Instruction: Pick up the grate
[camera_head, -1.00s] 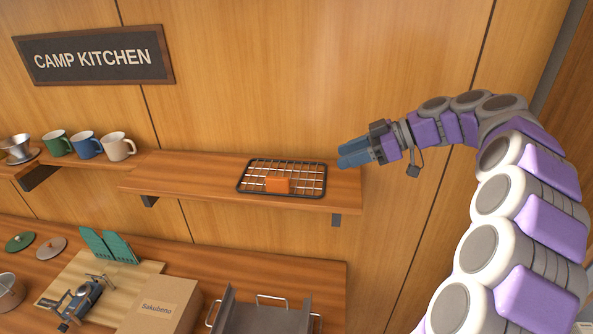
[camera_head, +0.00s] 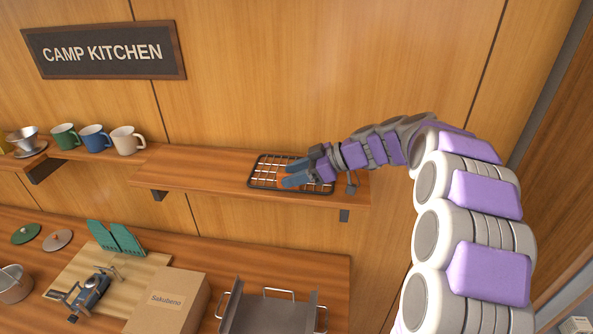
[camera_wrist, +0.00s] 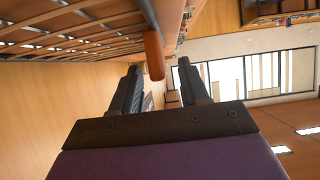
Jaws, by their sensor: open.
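The grate (camera_head: 262,171), a black-framed wire rack, lies on the upper wooden shelf. In the wrist view its bars (camera_wrist: 62,38) fill the upper left. My gripper (camera_head: 287,172) is over the right part of the grate, fingers apart and pointing left. An orange block-like piece on the grate (camera_wrist: 153,54) appears between the fingertips (camera_wrist: 158,68) in the wrist view, with a gap to the right finger.
Mugs (camera_head: 95,138) stand further left on the shelf (camera_head: 200,178). On the counter below are a box (camera_head: 168,300), a grey tray with wire handles (camera_head: 265,312), a green folded stand (camera_head: 117,238) and a small stove (camera_head: 88,295).

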